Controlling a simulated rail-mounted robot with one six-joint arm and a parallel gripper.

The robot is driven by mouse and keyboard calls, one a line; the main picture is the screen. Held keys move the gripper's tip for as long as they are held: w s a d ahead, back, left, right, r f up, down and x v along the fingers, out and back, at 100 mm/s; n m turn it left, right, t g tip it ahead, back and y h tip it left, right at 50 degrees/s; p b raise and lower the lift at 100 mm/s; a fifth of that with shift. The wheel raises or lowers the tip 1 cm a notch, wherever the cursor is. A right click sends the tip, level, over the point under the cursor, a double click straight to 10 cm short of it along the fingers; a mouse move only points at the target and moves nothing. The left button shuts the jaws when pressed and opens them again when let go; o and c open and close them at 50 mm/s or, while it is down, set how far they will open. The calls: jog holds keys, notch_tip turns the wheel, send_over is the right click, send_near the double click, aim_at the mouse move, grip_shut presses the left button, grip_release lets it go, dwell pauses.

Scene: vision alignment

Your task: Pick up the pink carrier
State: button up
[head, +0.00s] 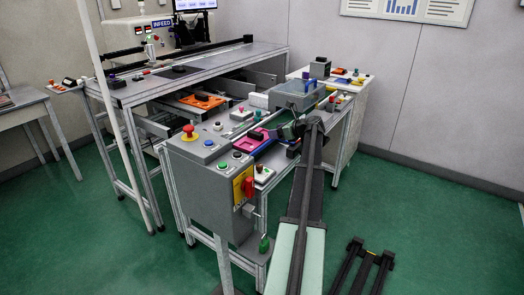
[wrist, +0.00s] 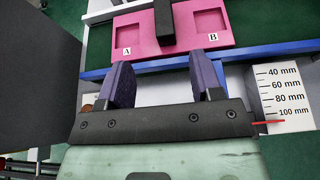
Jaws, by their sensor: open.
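The pink carrier (wrist: 191,49) lies ahead of my gripper in the wrist view, with two square recesses labelled A and B and a dark block (wrist: 164,20) across its middle. My gripper (wrist: 165,76) is open and empty, its two purple-padded fingers apart. The fingertips are just short of the carrier's near edge in the picture; I cannot tell the height gap. In the head view the pink carrier (head: 249,147) sits on the workbench behind the grey control box, partly hidden. My arm reaches in from the front right, and its gripper is hard to make out there.
A grey control box (head: 212,187) with buttons stands at the front left of the bench. A grey housing (head: 299,93) stands close to my arm. An orange carrier (head: 203,101) lies further back. A millimetre scale (wrist: 283,92) is right of my gripper.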

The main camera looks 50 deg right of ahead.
aim_at(257, 133)
jog(key=x, duration=0.1)
jog(key=b+x, duration=0.1)
jog(key=x, duration=0.3)
jog(key=shift+d+f+b, duration=0.1)
jog(key=shift+d+b, duration=0.15)
jog(key=shift+b, duration=0.1)
jog(key=shift+w, duration=0.35)
jog(key=b+x, duration=0.2)
jog(key=x, duration=0.3)
jog(key=shift+f, duration=0.15)
jog(key=shift+w, duration=0.1)
grip_shut()
jog(key=shift+r, duration=0.2)
notch_tip(257, 133, up, 20)
jog(key=p, duration=2)
